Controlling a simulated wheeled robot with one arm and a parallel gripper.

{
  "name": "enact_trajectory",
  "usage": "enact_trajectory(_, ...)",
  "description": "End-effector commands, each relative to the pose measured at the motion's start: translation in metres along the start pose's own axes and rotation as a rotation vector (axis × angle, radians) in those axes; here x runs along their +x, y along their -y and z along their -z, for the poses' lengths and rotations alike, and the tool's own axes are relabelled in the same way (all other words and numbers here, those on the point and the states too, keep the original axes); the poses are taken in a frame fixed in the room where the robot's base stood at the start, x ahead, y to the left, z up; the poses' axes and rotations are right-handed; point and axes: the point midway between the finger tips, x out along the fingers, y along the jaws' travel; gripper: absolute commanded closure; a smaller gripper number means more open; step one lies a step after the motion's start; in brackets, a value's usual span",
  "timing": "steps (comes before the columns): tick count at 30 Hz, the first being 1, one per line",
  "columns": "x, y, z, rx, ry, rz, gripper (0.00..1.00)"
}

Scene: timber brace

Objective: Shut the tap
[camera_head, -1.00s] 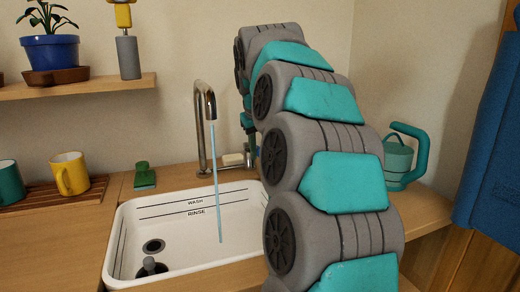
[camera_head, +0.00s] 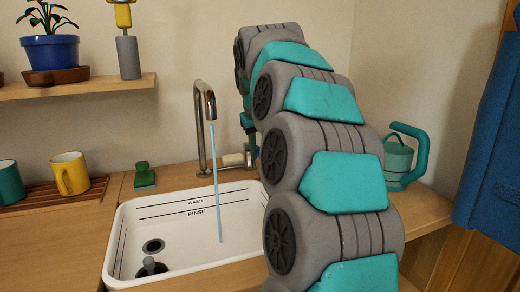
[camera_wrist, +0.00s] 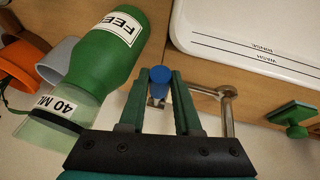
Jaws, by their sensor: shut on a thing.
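The tap (camera_head: 202,125) is a chrome gooseneck over the back of the white sink (camera_head: 133,215). A thin blue stream of water (camera_head: 216,185) runs from its spout into the basin. In the wrist view, the tap's metal pipe (camera_wrist: 228,112) stands right of my gripper (camera_wrist: 160,76). The green fingers are shut on a blue handle (camera_wrist: 159,82), which sits between them near their tips. A metal piece at the handle leads towards the tap. In the head view my arm hides the handle and most of the gripper.
A green scrubber (camera_head: 145,176) lies left of the tap. A teal watering can (camera_head: 398,160) stands right of my arm. Mugs (camera_head: 70,173) stand far left.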

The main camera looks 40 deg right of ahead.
Motion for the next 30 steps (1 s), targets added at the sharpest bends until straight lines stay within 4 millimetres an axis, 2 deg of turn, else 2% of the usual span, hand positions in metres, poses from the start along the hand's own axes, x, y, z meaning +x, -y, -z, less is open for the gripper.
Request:
enact_trajectory(8, 0.005, 0.001, -0.004, 0.003, -0.021, -0.002, 1.0)
enact_trajectory(17, 0.017, 0.004, -0.011, 0.024, -0.142, -0.014, 1.0)
enact_trajectory(27, 0.015, 0.004, -0.01, 0.027, -0.156, -0.015, 1.0)
enact_trajectory(28, 0.015, 0.004, -0.01, 0.027, -0.156, -0.015, 0.66)
enact_trajectory(30, 0.015, 0.004, -0.01, 0.027, -0.156, -0.015, 0.58)
